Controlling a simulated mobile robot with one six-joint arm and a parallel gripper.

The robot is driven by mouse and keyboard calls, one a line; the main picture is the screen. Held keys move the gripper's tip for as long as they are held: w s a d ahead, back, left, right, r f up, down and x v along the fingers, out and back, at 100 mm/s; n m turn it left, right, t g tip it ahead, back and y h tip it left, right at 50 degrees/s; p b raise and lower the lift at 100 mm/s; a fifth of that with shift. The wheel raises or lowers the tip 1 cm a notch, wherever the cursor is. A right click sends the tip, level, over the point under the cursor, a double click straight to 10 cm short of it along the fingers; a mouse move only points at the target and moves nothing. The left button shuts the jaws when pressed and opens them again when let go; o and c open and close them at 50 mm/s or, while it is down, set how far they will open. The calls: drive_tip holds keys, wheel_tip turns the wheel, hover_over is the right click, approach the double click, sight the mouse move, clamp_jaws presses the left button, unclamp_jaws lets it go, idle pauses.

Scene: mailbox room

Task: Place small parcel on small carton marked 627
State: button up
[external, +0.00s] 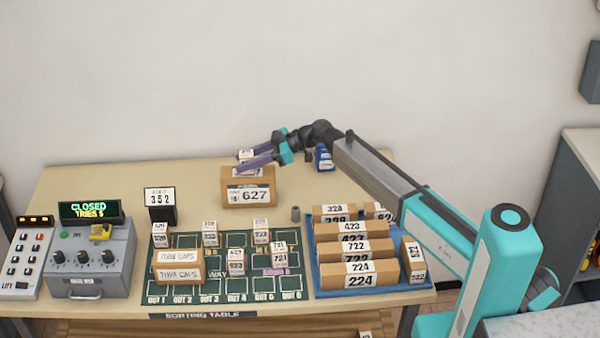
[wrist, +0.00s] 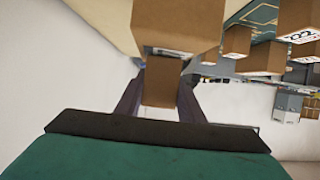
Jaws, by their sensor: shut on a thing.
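The small parcel (external: 246,154) is a little brown box with a white label. My gripper (external: 258,158) is shut on it at the top of the carton marked 627 (external: 249,197). The carton is brown with a big white label and stands upright at the back of the table. In the wrist view the parcel (wrist: 161,82) sits between the two fingers (wrist: 160,100), with a larger brown box (wrist: 178,25), likely the carton, just beyond it. I cannot tell whether the parcel touches the carton's top; the fingers partly hide it.
A blue tray (external: 375,291) of numbered cartons is at the right. A grey control box (external: 88,262) reads CLOSED.

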drive_tip(key=shift+f+b, duration=0.2)
drive_tip(key=shift+b, duration=0.15)
drive_tip(key=o, duration=1.1)
drive_tip(key=shift+r+p, duration=0.25)
drive_tip(key=shift+p, duration=0.15)
drive_tip(key=b+v, duration=0.4)
drive_tip(key=v, duration=0.8)
drive_tip(key=shift+d+f, duration=0.1)
